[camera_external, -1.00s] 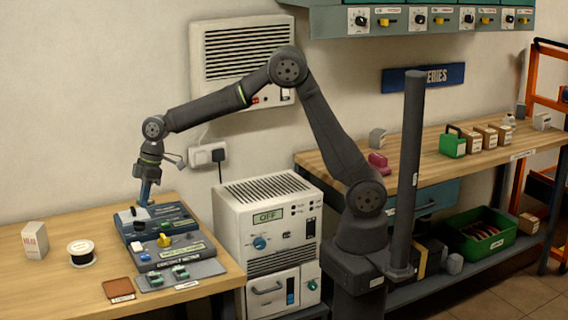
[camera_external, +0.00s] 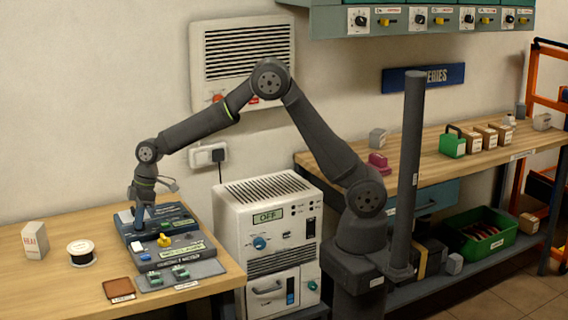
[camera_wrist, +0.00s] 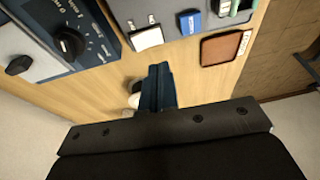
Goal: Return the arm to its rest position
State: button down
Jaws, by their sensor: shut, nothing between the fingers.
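My gripper (camera_external: 141,221) is at the end of my arm, which reaches out to the left over the wooden table. It points down at the back left part of the blue-grey control panel (camera_external: 170,252). I cannot tell whether it touches the panel. In the wrist view my gripper (camera_wrist: 158,72) shows as blue fingers closed together with nothing between them. The panel (camera_wrist: 100,20) also shows there at the upper left, with a black knob (camera_wrist: 68,42) and a white switch (camera_wrist: 146,37).
A white spool (camera_external: 81,253), a small box (camera_external: 35,240) and a brown pad (camera_external: 118,290) lie on the left table (camera_external: 60,295). A white power unit (camera_external: 268,220) stands between table and base. A grey post (camera_external: 409,170) rises beside my base. A vent box (camera_external: 243,62) hangs on the wall.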

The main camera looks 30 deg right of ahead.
jog(key=shift+w+a+f, duration=0.1)
jog(key=shift+a+f, duration=0.05)
jog(key=shift+f, duration=0.35)
jog(key=shift+w+a+f, duration=0.1)
jog(key=shift+f, duration=0.4)
jog(key=shift+a, duration=0.1)
jog(key=v, duration=0.5)
jog(key=shift+s+r, duration=0.1)
jog(key=shift+r, duration=0.25)
jog(key=shift+f, duration=0.1)
